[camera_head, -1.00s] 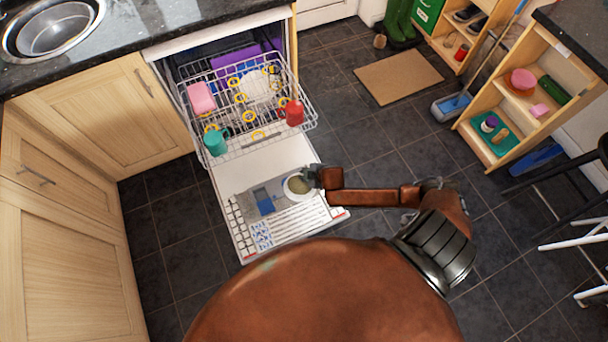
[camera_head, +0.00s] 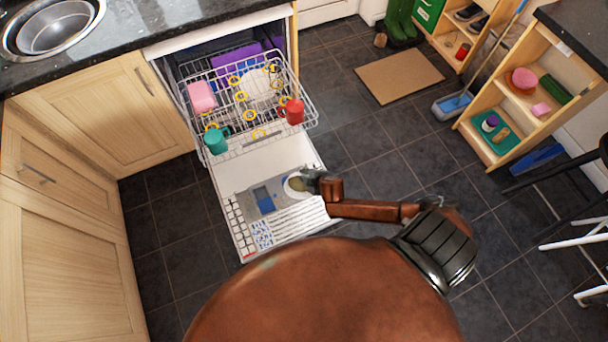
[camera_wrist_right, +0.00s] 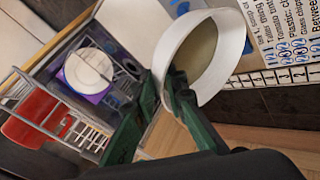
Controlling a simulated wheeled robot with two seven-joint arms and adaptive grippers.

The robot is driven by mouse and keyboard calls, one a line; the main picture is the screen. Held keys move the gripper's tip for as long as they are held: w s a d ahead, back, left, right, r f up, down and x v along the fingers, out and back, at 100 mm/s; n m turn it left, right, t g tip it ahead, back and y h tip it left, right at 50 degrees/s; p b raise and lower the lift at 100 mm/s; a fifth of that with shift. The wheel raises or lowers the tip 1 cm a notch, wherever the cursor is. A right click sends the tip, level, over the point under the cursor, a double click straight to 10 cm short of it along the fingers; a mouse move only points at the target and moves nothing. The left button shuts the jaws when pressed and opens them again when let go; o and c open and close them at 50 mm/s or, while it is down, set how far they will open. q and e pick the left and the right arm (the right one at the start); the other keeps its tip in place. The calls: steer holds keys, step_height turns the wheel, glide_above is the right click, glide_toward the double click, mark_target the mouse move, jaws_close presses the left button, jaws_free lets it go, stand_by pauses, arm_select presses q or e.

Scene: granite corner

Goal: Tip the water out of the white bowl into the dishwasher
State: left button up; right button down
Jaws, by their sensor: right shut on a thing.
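The white bowl (camera_head: 290,187) is over the open dishwasher door (camera_head: 286,155), near the door's right edge, in the head view. My right gripper (camera_head: 308,182) is shut on the bowl's right side. In the right wrist view the bowl (camera_wrist_right: 157,55) is large, with the dark green fingers (camera_wrist_right: 170,92) pinching its wall. The bowl looks tilted in the head view. Its inside is dull olive-beige; I cannot tell how much water is in it. The dishwasher's upper rack (camera_head: 266,137) is pulled out behind. My left gripper is not in view.
The rack carries a pink cup (camera_head: 201,97), a teal mug (camera_head: 215,141), a red cup (camera_head: 294,111) and a white plate (camera_head: 257,84). A cabinet (camera_head: 90,110) and worktop stand left. Dark floor is free to the right, with a mat (camera_head: 399,77) and shelves (camera_head: 515,100) beyond.

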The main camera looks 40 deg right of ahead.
steer(key=shift+s+a+f, duration=0.1)
steer(key=shift+s+a, duration=0.05)
steer(key=shift+t+b, duration=0.3)
steer(key=shift+b, duration=0.1)
steer(key=shift+r, duration=0.2)
steer(key=shift+s+a+f+t+h+b, duration=0.1)
steer(key=shift+s+a+t+h+b, duration=0.05)
steer(key=shift+t+h+b, duration=0.2)
steer(key=shift+r+h, duration=0.2)
steer(key=shift+h, duration=0.05)
